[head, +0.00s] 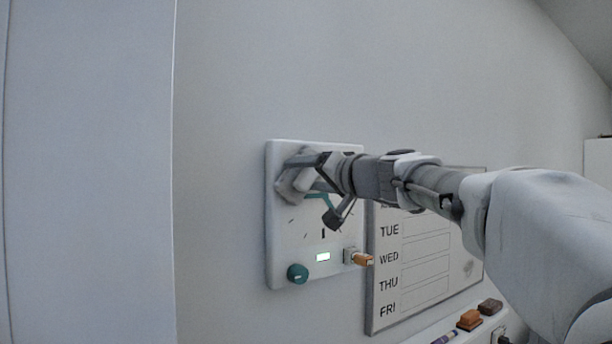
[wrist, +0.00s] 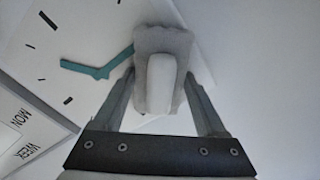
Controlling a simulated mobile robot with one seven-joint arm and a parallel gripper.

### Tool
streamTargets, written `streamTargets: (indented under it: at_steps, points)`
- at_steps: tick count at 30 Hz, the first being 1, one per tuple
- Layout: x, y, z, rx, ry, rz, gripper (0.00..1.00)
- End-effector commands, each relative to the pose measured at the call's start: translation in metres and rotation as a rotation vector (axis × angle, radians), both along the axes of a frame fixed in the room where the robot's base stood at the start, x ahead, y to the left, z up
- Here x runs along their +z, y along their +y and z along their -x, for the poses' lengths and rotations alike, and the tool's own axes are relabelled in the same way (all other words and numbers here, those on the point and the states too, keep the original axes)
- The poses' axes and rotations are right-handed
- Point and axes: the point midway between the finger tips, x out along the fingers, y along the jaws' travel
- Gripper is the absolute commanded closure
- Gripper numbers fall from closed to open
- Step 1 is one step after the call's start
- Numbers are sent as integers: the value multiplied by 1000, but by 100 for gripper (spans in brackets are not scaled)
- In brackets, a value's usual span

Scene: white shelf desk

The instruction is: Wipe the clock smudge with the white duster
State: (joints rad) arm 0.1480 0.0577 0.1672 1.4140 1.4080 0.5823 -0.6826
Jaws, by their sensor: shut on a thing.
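The white clock panel (head: 285,240) hangs on the wall, with teal hands and a teal knob (head: 298,273) below. My gripper (head: 318,172) is at its upper left part, shut on the white duster (head: 293,187). In the wrist view the duster (wrist: 163,85) has a white handle and a grey pad, and sits between the two fingers of my gripper (wrist: 160,92). The pad lies over the panel's edge, at or very near its face; I cannot tell if it touches. No smudge shows on the visible clock face; the part behind the duster and gripper is hidden.
A weekday whiteboard (head: 410,300) hangs right of the clock and bears a grey smudge (head: 468,268). An orange-tipped plug-like piece (head: 361,258) sticks out at the panel's lower right. Orange (head: 469,320) and brown (head: 490,306) blocks lie on the ledge below. The wall left of the clock is clear.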

Motion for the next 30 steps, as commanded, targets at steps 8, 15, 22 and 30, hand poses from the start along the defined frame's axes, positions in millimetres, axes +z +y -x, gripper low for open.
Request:
streamTargets:
  at_steps: [8,15,22,30]
  points:
    - [-1,-9,-6,-2,-1,0,70]
    - [-1,-27,-17,-1,0,0,70]
    - [0,-34,-21,-1,1,0,70]
    - [0,-51,-35,-2,0,-1,70]
